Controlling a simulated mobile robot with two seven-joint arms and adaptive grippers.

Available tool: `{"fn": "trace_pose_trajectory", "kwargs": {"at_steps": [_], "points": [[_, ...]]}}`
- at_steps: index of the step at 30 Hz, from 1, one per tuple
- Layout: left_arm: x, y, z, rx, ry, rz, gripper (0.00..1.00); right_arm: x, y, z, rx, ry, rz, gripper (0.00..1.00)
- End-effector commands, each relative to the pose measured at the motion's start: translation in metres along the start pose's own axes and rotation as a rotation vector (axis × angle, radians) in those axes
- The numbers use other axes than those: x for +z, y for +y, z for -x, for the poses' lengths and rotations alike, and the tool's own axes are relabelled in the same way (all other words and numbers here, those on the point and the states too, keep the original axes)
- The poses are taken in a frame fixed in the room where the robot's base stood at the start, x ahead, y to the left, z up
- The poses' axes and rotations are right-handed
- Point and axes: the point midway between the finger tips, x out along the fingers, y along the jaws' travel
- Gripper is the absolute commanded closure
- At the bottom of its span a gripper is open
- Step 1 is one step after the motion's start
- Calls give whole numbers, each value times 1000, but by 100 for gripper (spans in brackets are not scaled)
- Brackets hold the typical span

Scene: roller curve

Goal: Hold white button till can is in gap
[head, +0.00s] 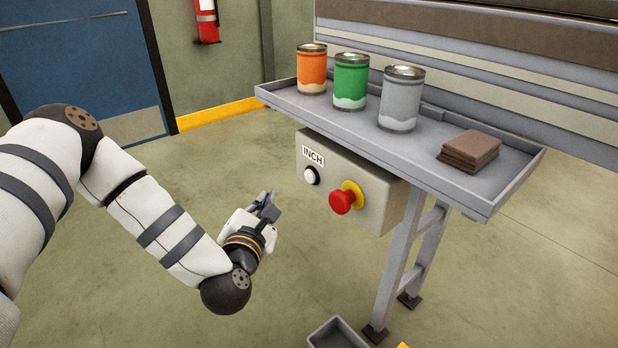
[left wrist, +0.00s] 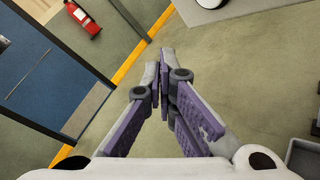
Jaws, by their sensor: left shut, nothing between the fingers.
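The white button (head: 311,177) sits under the INCH label on the left of a beige control box (head: 345,182). My left gripper (head: 270,203) is shut and empty, left of and below the button, apart from it. The left wrist view shows its fingers (left wrist: 165,62) together with nothing between them. An orange can (head: 312,70), a green can (head: 351,82) and a grey can (head: 401,99) stand upright in a row on a grey tray-like table (head: 342,121). I cannot tell which can or gap is meant. My right gripper is not in view.
A red stop button (head: 342,202) on a yellow ring sits right of the white button. Brown folded pads (head: 469,150) lie on the table's right end. A grey bin (head: 338,336) stands on the floor by the table leg (head: 396,285). Open floor lies around my left arm.

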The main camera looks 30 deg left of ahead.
Motion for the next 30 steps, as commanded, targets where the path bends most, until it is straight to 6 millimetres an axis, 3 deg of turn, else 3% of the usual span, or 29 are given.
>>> {"fn": "trace_pose_trajectory", "kwargs": {"at_steps": [6,15,30], "points": [[12,-21,-23,-3,3,-4,100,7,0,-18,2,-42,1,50],[31,-36,-47,-2,3,-2,100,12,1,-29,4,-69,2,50],[36,-37,-50,0,1,-1,100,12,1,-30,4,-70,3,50]]}}
